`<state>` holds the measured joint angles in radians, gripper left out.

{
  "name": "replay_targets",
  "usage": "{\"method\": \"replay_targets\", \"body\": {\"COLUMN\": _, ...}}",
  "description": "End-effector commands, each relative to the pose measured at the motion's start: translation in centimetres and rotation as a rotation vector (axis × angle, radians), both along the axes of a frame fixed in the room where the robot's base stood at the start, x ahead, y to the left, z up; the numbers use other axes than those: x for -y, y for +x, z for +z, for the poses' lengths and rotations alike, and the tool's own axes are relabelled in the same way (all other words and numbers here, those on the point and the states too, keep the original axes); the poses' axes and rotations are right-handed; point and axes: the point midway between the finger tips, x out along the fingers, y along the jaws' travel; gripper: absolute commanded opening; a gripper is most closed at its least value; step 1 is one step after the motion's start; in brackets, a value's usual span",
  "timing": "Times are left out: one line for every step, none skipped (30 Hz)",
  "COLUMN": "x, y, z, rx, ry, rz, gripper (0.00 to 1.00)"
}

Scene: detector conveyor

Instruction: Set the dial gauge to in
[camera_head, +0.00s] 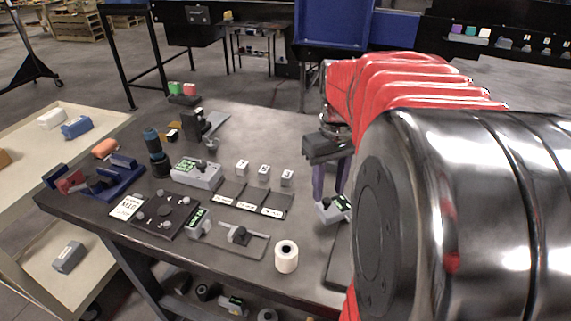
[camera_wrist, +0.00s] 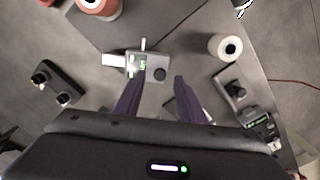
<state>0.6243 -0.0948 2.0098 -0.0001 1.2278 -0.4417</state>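The likely dial gauge is a small grey-white device (camera_head: 333,211) with a green-lit display, on the dark bench near its right side. In the wrist view the device (camera_wrist: 147,66) shows a small display with green characters, a dark round knob and a thin stem; the display text is too small to read. My gripper (camera_head: 331,190) points down just above it. In the wrist view my gripper (camera_wrist: 157,90) has its two purple fingers apart with nothing between the tips; the device lies just beyond them. I cannot tell whether a finger touches it.
A white roll (camera_head: 286,257) stands left of the device. A slide fixture (camera_head: 238,236), a larger display box (camera_head: 197,173), a knobbed plate (camera_head: 166,212) and a labelled tray (camera_head: 249,199) with small blocks behind it occupy the bench's left and middle. The back right of the bench looks clear.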

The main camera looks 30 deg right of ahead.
Motion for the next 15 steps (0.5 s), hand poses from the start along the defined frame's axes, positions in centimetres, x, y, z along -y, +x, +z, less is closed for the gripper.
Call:
{"method": "replay_targets", "body": {"x": 0.0, "y": 0.0, "z": -0.7, "rx": -0.001, "ry": 0.001, "rz": 0.0, "gripper": 0.37}}
{"method": "replay_targets", "body": {"x": 0.0, "y": 0.0, "z": -1.1, "rx": -0.002, "ry": 0.001, "rz": 0.0, "gripper": 0.37}}
{"method": "replay_targets", "body": {"x": 0.0, "y": 0.0, "z": -1.5, "rx": -0.001, "ry": 0.001, "rz": 0.0, "gripper": 0.37}}
{"method": "replay_targets", "body": {"x": 0.0, "y": 0.0, "z": -1.8, "rx": 0.0, "ry": 0.0, "rz": 0.0, "gripper": 0.37}}
{"method": "replay_targets", "body": {"x": 0.0, "y": 0.0, "z": -2.0, "rx": 0.0, "ry": 0.0, "rz": 0.0, "gripper": 0.37}}
{"method": "replay_targets", "body": {"x": 0.0, "y": 0.0, "z": -2.2, "rx": 0.0, "ry": 0.0, "rz": 0.0, "gripper": 0.37}}
{"method": "replay_targets", "body": {"x": 0.0, "y": 0.0, "z": -2.4, "rx": 0.0, "ry": 0.0, "rz": 0.0, "gripper": 0.37}}
{"method": "replay_targets", "body": {"x": 0.0, "y": 0.0, "z": -2.5, "rx": 0.001, "ry": 0.0, "rz": 0.0, "gripper": 0.37}}
{"method": "replay_targets", "body": {"x": 0.0, "y": 0.0, "z": -2.6, "rx": 0.001, "ry": 0.0, "rz": 0.0, "gripper": 0.37}}
{"method": "replay_targets", "body": {"x": 0.0, "y": 0.0, "z": -2.6, "rx": 0.001, "ry": -0.001, "rz": 0.0, "gripper": 0.37}}
{"method": "replay_targets", "body": {"x": 0.0, "y": 0.0, "z": -2.7, "rx": 0.001, "ry": -0.001, "rz": 0.0, "gripper": 0.37}}
{"method": "replay_targets", "body": {"x": 0.0, "y": 0.0, "z": -2.7, "rx": 0.001, "ry": -0.001, "rz": 0.0, "gripper": 0.37}}
{"method": "replay_targets", "body": {"x": 0.0, "y": 0.0, "z": -2.7, "rx": 0.001, "ry": -0.001, "rz": 0.0, "gripper": 0.37}}
{"method": "replay_targets", "body": {"x": 0.0, "y": 0.0, "z": -2.7, "rx": 0.002, "ry": -0.001, "rz": 0.0, "gripper": 0.37}}
{"method": "replay_targets", "body": {"x": 0.0, "y": 0.0, "z": -2.6, "rx": 0.001, "ry": -0.001, "rz": 0.001, "gripper": 0.37}}
